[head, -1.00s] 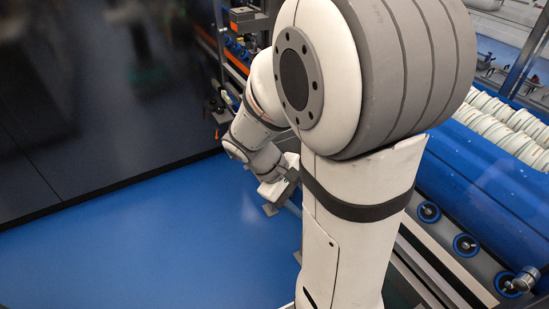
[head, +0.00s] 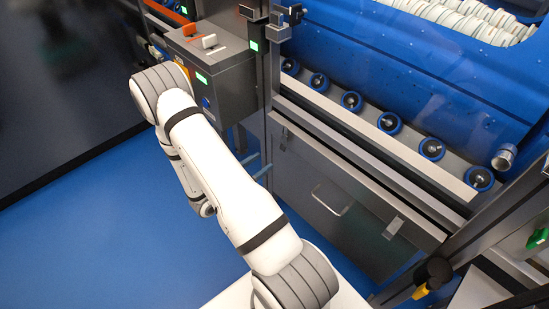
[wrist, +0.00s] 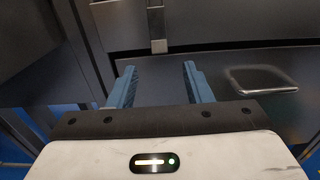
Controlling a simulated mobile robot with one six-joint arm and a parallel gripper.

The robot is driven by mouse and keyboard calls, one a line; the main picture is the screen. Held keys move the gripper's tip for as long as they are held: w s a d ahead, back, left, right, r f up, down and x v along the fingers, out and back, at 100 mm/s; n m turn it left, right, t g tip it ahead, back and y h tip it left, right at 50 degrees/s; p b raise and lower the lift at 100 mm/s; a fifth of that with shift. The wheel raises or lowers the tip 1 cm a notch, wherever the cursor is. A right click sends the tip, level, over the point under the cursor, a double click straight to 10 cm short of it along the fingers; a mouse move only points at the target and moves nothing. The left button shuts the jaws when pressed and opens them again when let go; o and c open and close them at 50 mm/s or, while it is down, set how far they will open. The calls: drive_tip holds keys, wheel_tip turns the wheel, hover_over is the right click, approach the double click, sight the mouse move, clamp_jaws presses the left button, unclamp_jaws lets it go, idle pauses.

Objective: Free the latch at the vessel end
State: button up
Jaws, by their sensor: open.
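My gripper (wrist: 158,75) is open and empty, with its two blue fingers apart. In the wrist view a narrow upright metal latch (wrist: 157,30) with a pale lower end lies ahead of the gap between the fingers, apart from them. In the head view, two small latches show on the grey cabinet front: one at its left (head: 284,138) and one at its right (head: 393,228). I cannot tell from the pictures which is the vessel-end one. My arm hides most of the gripper in the head view, at the cabinet's left side.
A bar handle (head: 332,198) sits on the cabinet panel between the latches; it also shows right of my fingers (wrist: 262,80). A grey control box (head: 215,75) stands at the left. Blue rollers (head: 352,101) and a big blue tub (head: 420,70) lie behind. Blue floor is clear at left.

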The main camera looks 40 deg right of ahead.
sight(282, 148)
drive_tip(key=shift+w+d+f, duration=0.1)
drive_tip(key=shift+w+d, duration=0.05)
drive_tip(key=shift+d, duration=1.8)
drive_tip(key=shift+w+d, duration=0.15)
drive_tip(key=shift+d, duration=1.75)
drive_tip(key=shift+c, duration=0.4)
